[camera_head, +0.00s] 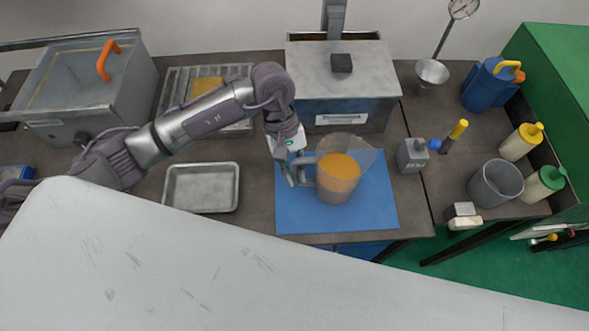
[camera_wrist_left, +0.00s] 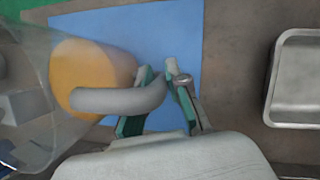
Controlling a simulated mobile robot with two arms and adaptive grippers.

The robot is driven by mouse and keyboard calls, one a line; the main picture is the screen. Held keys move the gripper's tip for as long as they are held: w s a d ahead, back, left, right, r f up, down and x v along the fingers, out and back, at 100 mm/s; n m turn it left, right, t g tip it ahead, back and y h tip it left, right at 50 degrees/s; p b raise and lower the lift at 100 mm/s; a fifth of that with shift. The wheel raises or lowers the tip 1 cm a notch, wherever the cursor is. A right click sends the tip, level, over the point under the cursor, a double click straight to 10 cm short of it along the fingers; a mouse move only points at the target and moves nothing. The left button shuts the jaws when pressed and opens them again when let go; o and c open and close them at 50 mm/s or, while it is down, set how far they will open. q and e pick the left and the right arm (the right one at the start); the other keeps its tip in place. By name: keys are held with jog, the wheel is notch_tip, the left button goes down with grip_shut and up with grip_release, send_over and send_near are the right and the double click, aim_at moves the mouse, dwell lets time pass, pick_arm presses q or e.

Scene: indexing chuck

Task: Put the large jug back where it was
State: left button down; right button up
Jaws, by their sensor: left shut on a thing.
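The large jug (camera_head: 339,175) is clear with orange contents and looks upright over the blue mat (camera_head: 375,205). I cannot tell whether its base touches the mat. My left gripper (camera_head: 297,172) is at the jug's left side, shut on its handle. In the left wrist view the jug (camera_wrist_left: 90,78) fills the left part, and its grey handle (camera_wrist_left: 115,100) runs between the green-padded fingers of the gripper (camera_wrist_left: 160,105). My right gripper is not in view.
A metal tray (camera_head: 201,187) lies left of the mat. A grey machine (camera_head: 342,85) stands behind it. A small grey block (camera_head: 412,155), a grey cup (camera_head: 495,182), bottles (camera_head: 521,142) and a blue jug (camera_head: 487,84) stand to the right.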

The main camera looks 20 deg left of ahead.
pick_arm(q)
jog(key=c, duration=1.1)
grip_release()
jog(key=shift+c, duration=0.2)
jog(key=shift+r+p, duration=0.15)
jog(key=shift+p, duration=0.15)
jog(key=b+v, duration=0.5)
jog(key=v, duration=0.7)
